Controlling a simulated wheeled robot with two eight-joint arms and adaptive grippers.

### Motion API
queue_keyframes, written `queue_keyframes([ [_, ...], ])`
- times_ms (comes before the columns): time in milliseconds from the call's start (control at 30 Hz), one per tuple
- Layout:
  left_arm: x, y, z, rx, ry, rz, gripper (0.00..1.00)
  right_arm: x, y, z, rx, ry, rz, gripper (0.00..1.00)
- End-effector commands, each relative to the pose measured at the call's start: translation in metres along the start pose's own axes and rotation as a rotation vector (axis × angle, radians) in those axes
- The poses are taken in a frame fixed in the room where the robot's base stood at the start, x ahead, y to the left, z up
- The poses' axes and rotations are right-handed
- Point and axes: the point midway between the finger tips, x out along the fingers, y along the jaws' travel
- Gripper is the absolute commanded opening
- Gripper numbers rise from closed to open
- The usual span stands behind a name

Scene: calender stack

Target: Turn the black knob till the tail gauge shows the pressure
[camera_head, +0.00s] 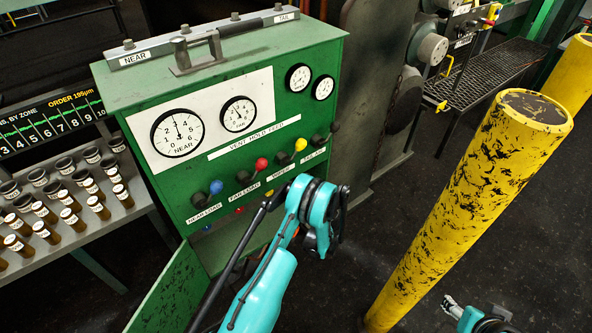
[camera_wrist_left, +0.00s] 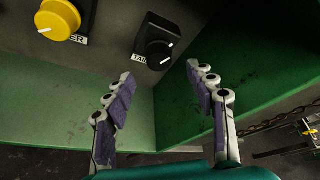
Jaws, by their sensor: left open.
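The black knob (camera_wrist_left: 158,48) has a white pointer line and a partly hidden label starting "TAI". My right gripper (camera_head: 451,306) is at the lower right, fingers unclear.
The green cabinet (camera_head: 220,73) also carries larger gauges (camera_head: 177,133) (camera_head: 239,114), and blue (camera_head: 216,187), red (camera_head: 262,163) and yellow (camera_head: 300,144) knobs. A yellow post (camera_head: 480,190) stands right. A rack of brown vials (camera_head: 100,208) is left. Dark floor lies between cabinet and post.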

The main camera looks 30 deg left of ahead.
Motion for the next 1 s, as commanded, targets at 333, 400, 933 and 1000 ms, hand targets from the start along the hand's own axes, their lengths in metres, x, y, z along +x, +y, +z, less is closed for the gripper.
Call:
queue_keyframes([
  [333, 0.041, 0.007, -0.004, 0.017, -0.01, -0.002, 0.56, 0.012, 0.0, 0.009, 0.0, 0.0, 0.0, 0.56],
  [400, 0.053, 0.007, -0.004, 0.017, -0.009, -0.003, 0.56, 0.015, 0.0, 0.011, 0.0, 0.0, 0.0, 0.56],
  [933, 0.079, 0.004, -0.002, 0.017, -0.007, -0.004, 0.56, 0.021, 0.0, 0.015, 0.0, 0.0, 0.0, 0.56],
  [1000, 0.079, 0.004, -0.002, 0.017, -0.007, -0.004, 0.4, 0.021, 0.0, 0.015, 0.0, 0.0, 0.0, 0.56],
])
